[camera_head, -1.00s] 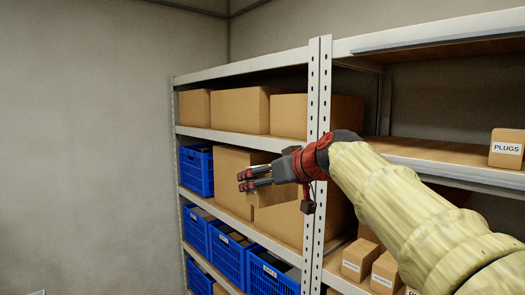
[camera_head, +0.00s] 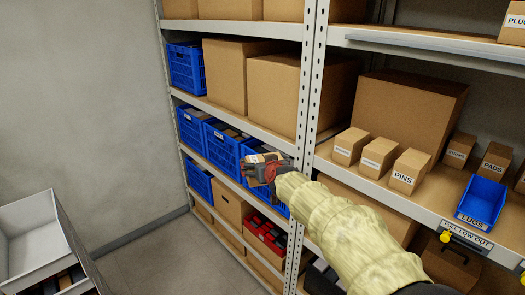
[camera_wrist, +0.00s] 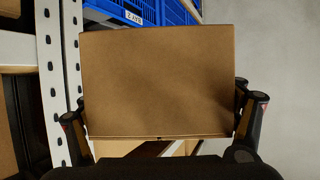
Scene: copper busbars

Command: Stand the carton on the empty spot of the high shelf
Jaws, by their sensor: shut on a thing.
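A plain brown carton (camera_wrist: 160,85) fills the middle of the wrist view, with the fingers of my gripper (camera_wrist: 162,112) on its left and right sides. In the head view the carton (camera_head: 262,157) shows small at the end of my arm, partly hidden by my gripper (camera_head: 260,170). My gripper is shut on it, in front of the blue crates of the left shelving bay. The high shelf (camera_head: 430,45) is at the upper right, with a bare stretch left of a carton marked PLUGS (camera_head: 515,28). Its far part is cut off by the frame.
A perforated white post (camera_head: 306,100) stands between the bays, close to my arm. The shelf below holds small cartons, including PINS (camera_head: 410,171), a large box (camera_head: 410,110) and a blue LUGS bin (camera_head: 482,202). A grey container (camera_head: 35,240) stands lower left.

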